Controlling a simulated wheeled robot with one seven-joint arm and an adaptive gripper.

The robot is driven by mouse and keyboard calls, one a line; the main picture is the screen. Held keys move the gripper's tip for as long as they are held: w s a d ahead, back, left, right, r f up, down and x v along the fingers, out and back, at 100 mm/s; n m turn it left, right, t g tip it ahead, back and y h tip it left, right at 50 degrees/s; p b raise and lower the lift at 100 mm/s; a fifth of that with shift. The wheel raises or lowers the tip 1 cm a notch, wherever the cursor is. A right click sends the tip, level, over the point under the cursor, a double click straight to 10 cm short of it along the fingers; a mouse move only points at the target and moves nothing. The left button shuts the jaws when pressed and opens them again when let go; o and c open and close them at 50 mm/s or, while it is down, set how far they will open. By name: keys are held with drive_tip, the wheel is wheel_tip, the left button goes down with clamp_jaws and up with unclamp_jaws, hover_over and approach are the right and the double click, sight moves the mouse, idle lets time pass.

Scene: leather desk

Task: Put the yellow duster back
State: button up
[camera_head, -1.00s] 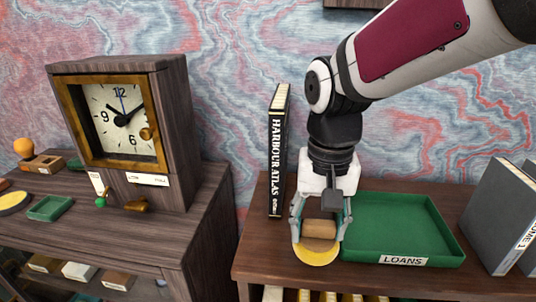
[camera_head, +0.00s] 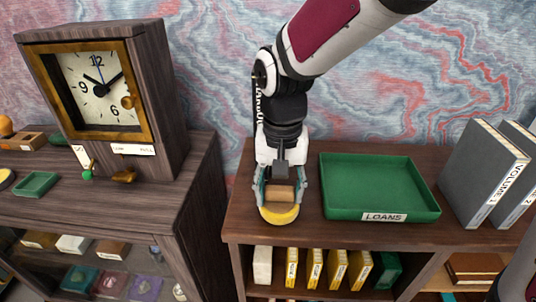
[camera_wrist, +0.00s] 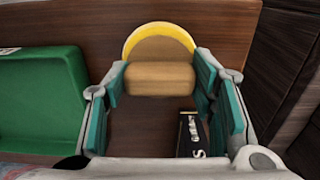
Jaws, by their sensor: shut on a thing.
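The yellow duster (camera_head: 280,214) has a round yellow rim and a tan block handle. My gripper (camera_head: 280,193) is shut on the handle, one finger on each side, at the front of the right desk, left of the green LOANS tray. In the wrist view the duster (camera_wrist: 160,36) sits between the teal finger pads of my gripper (camera_wrist: 160,79). I cannot tell whether its underside touches the desk top.
The green tray (camera_head: 380,213) is empty. Grey volumes (camera_head: 482,172) stand at right. A black book, mostly hidden by my arm, shows in the wrist view (camera_wrist: 190,135). A wooden clock (camera_head: 100,90) stands on the left cabinet, beside a small green tray (camera_head: 36,184) and a yellow disc (camera_head: 6,178).

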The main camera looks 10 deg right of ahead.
sight(280, 188)
drive_tip(key=o, duration=1.1)
drive_tip(key=shift+f, duration=0.1)
wheel_tip(280, 188, up, 12)
drive_tip(key=s+d+n+t, duration=0.2)
drive_tip(key=s+d+t, duration=0.3)
drive_tip(key=s+d, duration=0.7)
drive_tip(key=shift+s+f, duration=0.35)
drive_tip(key=shift+s, duration=0.2)
